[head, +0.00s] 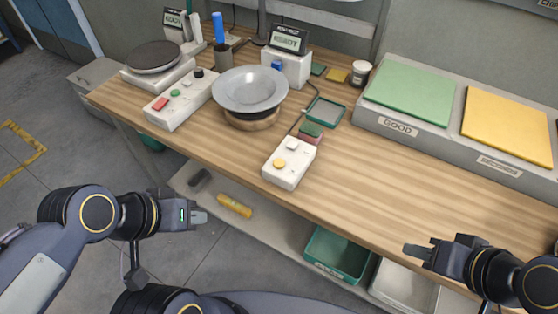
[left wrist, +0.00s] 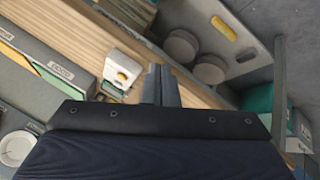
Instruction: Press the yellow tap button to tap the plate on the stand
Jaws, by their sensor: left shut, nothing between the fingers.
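The yellow tap button (head: 280,162) is on a small white control box (head: 288,172) at the front edge of the wooden table. A grey plate (head: 249,89) sits on a round wooden stand (head: 252,121) behind and left of it. In the left wrist view the yellow button (left wrist: 122,75) shows left of my fingers. My left gripper (head: 201,217) is shut and empty, in front of the table and lower left of the box, apart from it. My right gripper (head: 412,250) is in front of the table at lower right, empty; its fingers look close together, but their opening is unclear.
A white box with red and green buttons (head: 178,105) stands left of the plate. Grey bases with a green pad (head: 411,92) and a yellow pad (head: 506,124) fill the right back. A green bin (head: 337,254) is under the table. The table's front right is clear.

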